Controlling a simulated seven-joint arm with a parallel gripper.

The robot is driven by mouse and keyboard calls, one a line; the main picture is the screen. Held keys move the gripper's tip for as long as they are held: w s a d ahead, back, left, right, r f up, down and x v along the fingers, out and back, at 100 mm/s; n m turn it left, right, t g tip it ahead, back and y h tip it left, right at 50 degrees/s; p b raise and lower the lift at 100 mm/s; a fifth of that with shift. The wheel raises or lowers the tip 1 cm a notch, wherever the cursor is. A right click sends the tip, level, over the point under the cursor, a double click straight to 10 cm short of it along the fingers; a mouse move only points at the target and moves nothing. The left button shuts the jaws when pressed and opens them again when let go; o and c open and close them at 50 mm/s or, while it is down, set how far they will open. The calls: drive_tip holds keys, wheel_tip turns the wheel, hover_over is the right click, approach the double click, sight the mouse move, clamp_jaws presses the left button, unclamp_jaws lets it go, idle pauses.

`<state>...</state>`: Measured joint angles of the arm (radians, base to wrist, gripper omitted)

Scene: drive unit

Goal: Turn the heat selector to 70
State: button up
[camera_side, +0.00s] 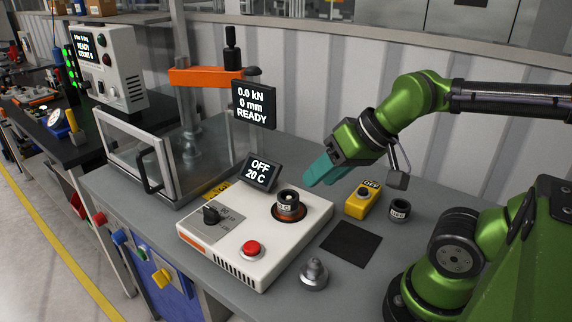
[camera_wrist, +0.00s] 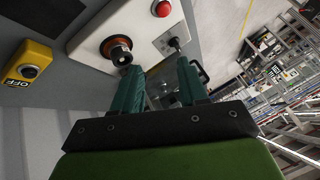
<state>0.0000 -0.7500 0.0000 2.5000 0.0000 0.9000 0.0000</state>
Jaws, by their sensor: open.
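The heat selector is a black knob (camera_side: 211,214) on a grey panel of the white drive unit (camera_side: 248,258). It also shows in the wrist view (camera_wrist: 174,42), just beyond the right finger. The small display (camera_side: 260,172) behind the unit reads OFF and 20 C. My gripper (camera_side: 314,177) has teal fingers and hangs above and to the right of the unit, apart from the knob. In the wrist view the two fingers (camera_wrist: 160,68) are spread with nothing between them. The knob's pointer direction is too small to read.
A metal part sits in a dark-orange ring (camera_side: 289,204) on the unit, near a red button (camera_side: 252,249). A yellow OFF box (camera_side: 362,201), a dark ring part (camera_side: 399,210), a black pad (camera_side: 351,243) and a metal piece (camera_side: 314,274) surround it. A clear-walled press stands left.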

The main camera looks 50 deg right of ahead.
drive_tip(key=shift+a, duration=0.1)
drive_tip(key=n+g+h, duration=0.2)
drive_tip(key=n+g, duration=0.2)
drive_tip(key=g, duration=0.3)
hover_over(210, 209)
drive_tip(key=shift+f, duration=0.75)
wheel_tip(210, 209, down, 16)
drive_tip(key=shift+f, duration=0.1)
clamp_jaws()
